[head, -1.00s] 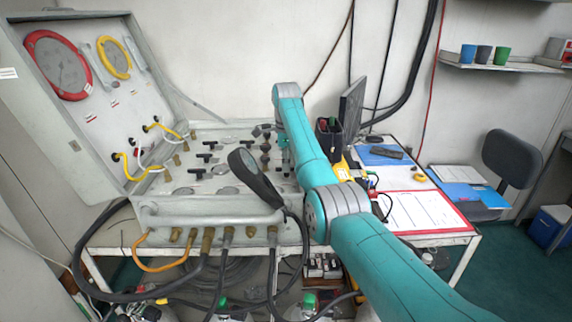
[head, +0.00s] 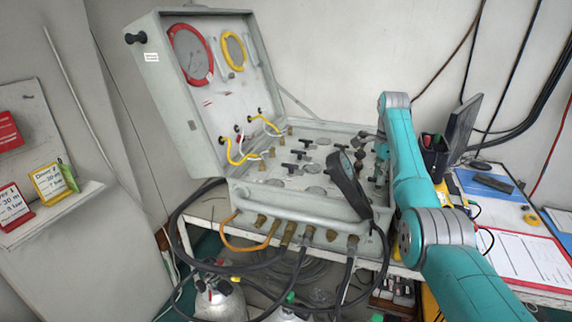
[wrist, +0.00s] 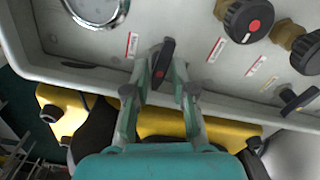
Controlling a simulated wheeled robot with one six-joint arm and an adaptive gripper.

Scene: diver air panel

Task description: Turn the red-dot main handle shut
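The main handle (wrist: 163,60) is a black lever with a small red dot, low on the pale panel in the wrist view. It stands nearly upright there, tilted slightly right at the top. My gripper (wrist: 162,75) has one finger on each side of it, with gaps visible, so it looks open around the handle. Whether a finger touches it is unclear. In the head view my arm reaches over the right side of the open panel case (head: 300,205), and the handle cannot be made out there.
In the wrist view, a round black knob with a red dot (wrist: 255,20) and another black knob (wrist: 306,52) are to the right. A gauge (wrist: 97,8) is upper left. Yellow equipment (wrist: 160,122) lies below the panel edge.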

